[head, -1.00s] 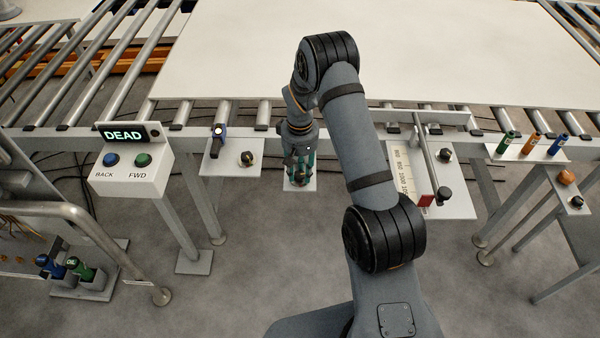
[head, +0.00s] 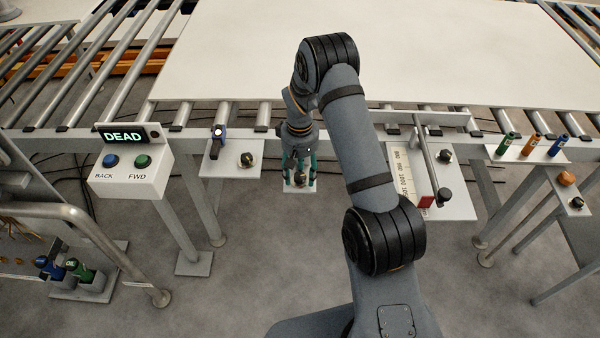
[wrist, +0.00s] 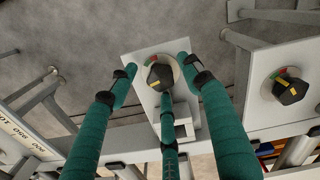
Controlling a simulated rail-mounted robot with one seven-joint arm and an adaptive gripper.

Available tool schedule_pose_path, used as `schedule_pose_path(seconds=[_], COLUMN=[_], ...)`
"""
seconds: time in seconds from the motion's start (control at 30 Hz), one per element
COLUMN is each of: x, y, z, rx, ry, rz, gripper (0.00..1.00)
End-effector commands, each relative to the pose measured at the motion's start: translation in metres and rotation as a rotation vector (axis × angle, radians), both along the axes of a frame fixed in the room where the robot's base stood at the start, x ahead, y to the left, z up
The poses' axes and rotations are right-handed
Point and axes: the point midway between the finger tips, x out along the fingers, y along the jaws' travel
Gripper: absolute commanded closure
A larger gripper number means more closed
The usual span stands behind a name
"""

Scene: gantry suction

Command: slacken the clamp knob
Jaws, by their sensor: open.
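A dark knob (wrist: 159,77) with a yellow pointer sits on a red, yellow and green dial on a small pale plate (wrist: 150,53). In the head view the same knob (head: 299,179) is partly hidden by my fingers. My gripper (wrist: 157,68) is open, with green-wrapped fingers spread about the knob; it also shows in the head view (head: 300,172). I see a gap between the side fingertips and the knob. I cannot tell how far the tips are above the plate. No label shows which knob is the clamp's.
A scale (head: 401,170) and more knobs (head: 445,156) lie right. A control box (head: 130,172) reads DEAD.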

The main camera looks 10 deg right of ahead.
Motion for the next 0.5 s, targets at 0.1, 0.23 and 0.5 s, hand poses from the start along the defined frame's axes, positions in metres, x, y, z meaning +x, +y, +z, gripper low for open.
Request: schedule_pose_path(seconds=[0.1, 0.23, 0.5], x=[0.001, 0.001, 0.003], y=[0.000, 0.000, 0.000], z=[0.000, 0.005, 0.052], rx=[0.000, 0.000, 0.000], ry=[-0.002, -0.003, -0.009], rz=[0.000, 0.000, 0.001], gripper=[0.51, 0.51, 0.51])
